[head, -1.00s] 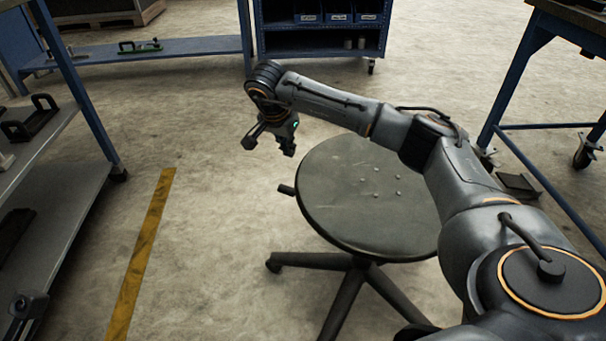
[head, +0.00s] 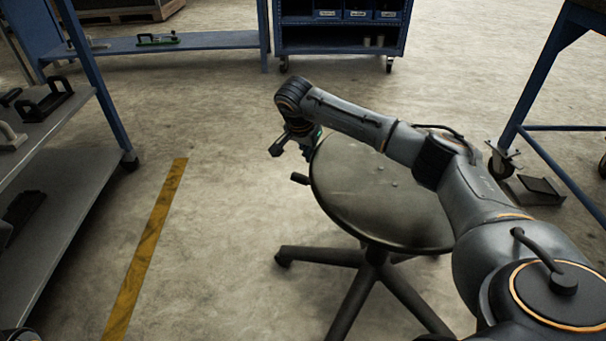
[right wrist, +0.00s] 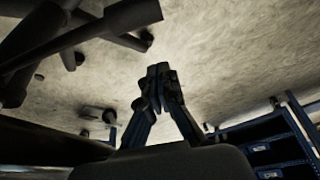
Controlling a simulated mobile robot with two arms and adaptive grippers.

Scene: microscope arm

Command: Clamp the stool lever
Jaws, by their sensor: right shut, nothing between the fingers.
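The stool has a round dark seat (head: 385,205) on a black star base. Its short dark lever (head: 300,178) sticks out to the left from under the seat. My right gripper (head: 292,146) points down just above the lever in the head view, near the seat's left edge, apart from the lever in the picture. In the right wrist view its fingers (right wrist: 159,84) are together with nothing between them.
A grey shelf (head: 75,185) with dark-handled items stands at the left. A blue cabinet (head: 342,38) is at the back and a blue wheeled table frame (head: 530,90) at the right. The floor left of the stool, with a yellow stripe (head: 150,240), is clear.

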